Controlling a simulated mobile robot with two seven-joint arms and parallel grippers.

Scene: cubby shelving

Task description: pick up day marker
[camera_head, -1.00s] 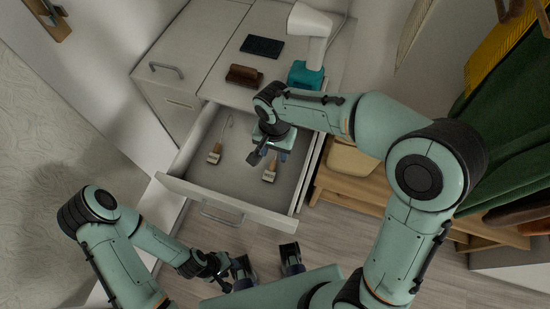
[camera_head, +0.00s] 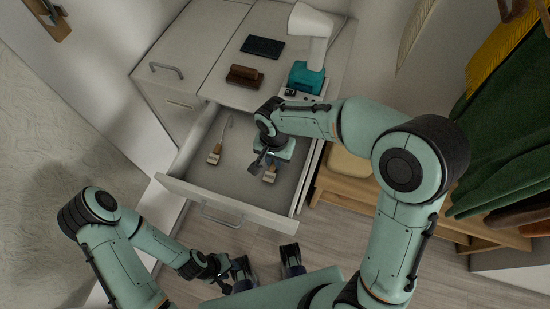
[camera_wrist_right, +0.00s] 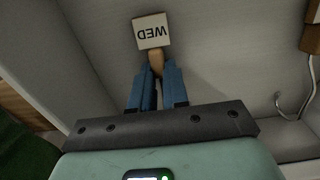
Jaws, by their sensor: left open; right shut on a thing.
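The day marker, a pale square tag reading "WED" (camera_wrist_right: 152,31) on a short wooden handle, lies in the open drawer (camera_head: 240,208). It also shows as a small tan shape in the head view (camera_head: 269,175). My right gripper (camera_wrist_right: 158,80) reaches down into the drawer, its blue fingers closed around the handle; it shows partly hidden under my wrist in the head view (camera_head: 271,164). The tag sticks out beyond the fingertips. I cannot tell whether the marker touches the drawer floor. My left gripper (camera_head: 266,259) is open and empty in front of the drawer.
A wooden-handled item with a metal hook (camera_head: 214,154) lies left in the drawer. A wooden bench (camera_head: 360,189) and hanging clothes (camera_head: 505,150) are right.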

